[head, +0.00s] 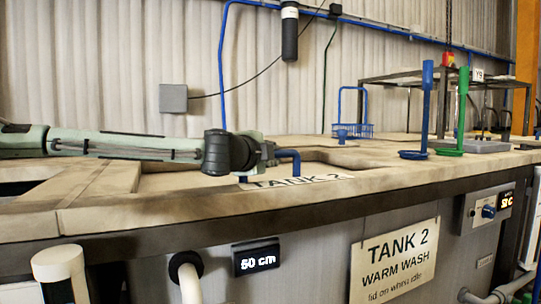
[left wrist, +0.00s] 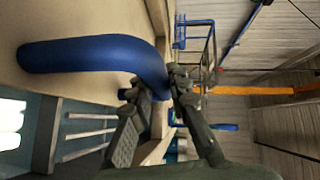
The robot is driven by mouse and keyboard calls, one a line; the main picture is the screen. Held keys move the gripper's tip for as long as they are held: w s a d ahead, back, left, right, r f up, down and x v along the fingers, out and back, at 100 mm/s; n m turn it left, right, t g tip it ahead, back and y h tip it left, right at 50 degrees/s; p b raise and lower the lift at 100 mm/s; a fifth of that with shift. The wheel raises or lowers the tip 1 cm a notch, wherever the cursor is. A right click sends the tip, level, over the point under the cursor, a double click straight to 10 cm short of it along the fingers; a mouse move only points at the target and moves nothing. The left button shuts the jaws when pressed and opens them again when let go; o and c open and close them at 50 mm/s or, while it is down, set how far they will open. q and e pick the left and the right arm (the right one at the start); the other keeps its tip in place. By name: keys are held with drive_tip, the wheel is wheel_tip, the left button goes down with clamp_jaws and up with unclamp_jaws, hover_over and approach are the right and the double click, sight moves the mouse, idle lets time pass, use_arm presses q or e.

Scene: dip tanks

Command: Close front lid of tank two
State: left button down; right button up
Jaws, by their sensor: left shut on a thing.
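The blue handle (head: 290,153) stands on a pale, flat lid (head: 200,183) at tank two, near the TANK 2 label (head: 300,181) on the top. My left gripper (head: 270,155) is at the handle, low over the lid. In the left wrist view, my left gripper (left wrist: 155,88) is shut on the bent blue handle (left wrist: 90,52), with dark fingers on both sides of the bar. The lid looks nearly level, but its seams are partly hidden by my arm. My right gripper is not in view.
A blue wire basket (head: 353,131) stands behind to the right. Upright blue (head: 427,100) and green (head: 462,105) tools stand on the top farther right. A metal frame (head: 430,80) rises at the back right. A TANK 2 WARM WASH sign (head: 394,262) hangs on the front.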

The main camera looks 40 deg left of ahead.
use_arm(q)
drive_tip(key=c, duration=1.4)
unclamp_jaws()
drive_tip(key=shift+c, duration=0.2)
drive_tip(key=v, duration=1.2)
